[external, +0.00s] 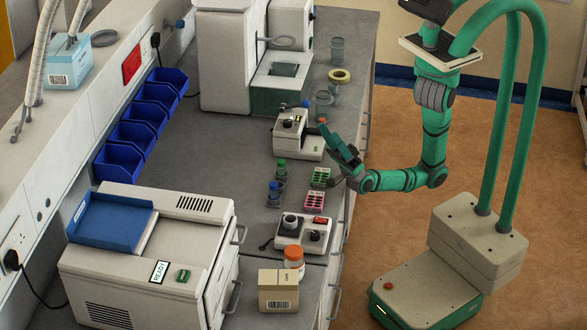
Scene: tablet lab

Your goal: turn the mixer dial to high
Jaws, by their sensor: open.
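The mixer appears to be the small white bench unit (291,240) near the front of the bench, with a dark round cup on top and a red display. Its dial (315,236) is a small dark knob on the right of its top. The dial's setting is too small to read. My gripper (324,130) is open and points up and left, beside another small white device (312,146) farther back. It is well behind the mixer and apart from the dial. Whether its fingertips touch that device cannot be told.
A pink rack (314,201), a green rack (320,177) and capped bottles (274,193) stand between the two devices. An orange-lidded jar (294,261) and a cardboard box (278,291) are in front of the mixer. Blue bins (139,130) line the wall.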

